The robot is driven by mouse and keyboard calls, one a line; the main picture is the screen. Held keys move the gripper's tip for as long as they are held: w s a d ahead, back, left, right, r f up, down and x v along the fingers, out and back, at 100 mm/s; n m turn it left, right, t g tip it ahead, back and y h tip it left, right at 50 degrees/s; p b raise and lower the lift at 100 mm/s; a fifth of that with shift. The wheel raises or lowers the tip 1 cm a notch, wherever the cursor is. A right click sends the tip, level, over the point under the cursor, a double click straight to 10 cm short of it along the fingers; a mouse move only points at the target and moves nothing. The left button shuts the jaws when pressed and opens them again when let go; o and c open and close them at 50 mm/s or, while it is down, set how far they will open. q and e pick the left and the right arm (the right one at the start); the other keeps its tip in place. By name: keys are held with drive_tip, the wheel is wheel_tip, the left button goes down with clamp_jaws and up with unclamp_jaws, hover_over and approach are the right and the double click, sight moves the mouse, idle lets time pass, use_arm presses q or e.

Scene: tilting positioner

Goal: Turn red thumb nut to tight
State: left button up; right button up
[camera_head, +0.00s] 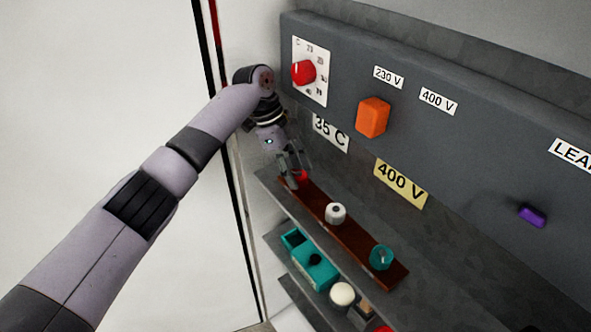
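A small red part (302,176), which looks like the red thumb nut, sits at the upper left end of a brown strip on a shelf. My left gripper (293,173) points down at it, and its fingers partly cover it. The fingertips are right at the red part. I cannot tell whether they touch it or are shut on it. The nut's turn position and any tight mark are not readable. My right gripper is not in view.
The brown strip (315,200) also bears a white nut (335,213) and a teal round part (381,257). A grey panel above carries a red dial (303,72), an orange knob (373,117) and a purple knob (532,214). Lower shelves hold a teal box (315,267) and a white round part (342,294).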

use_arm(q)
drive_tip(key=shift+o, duration=0.7)
drive_tip(key=shift+f, duration=0.1)
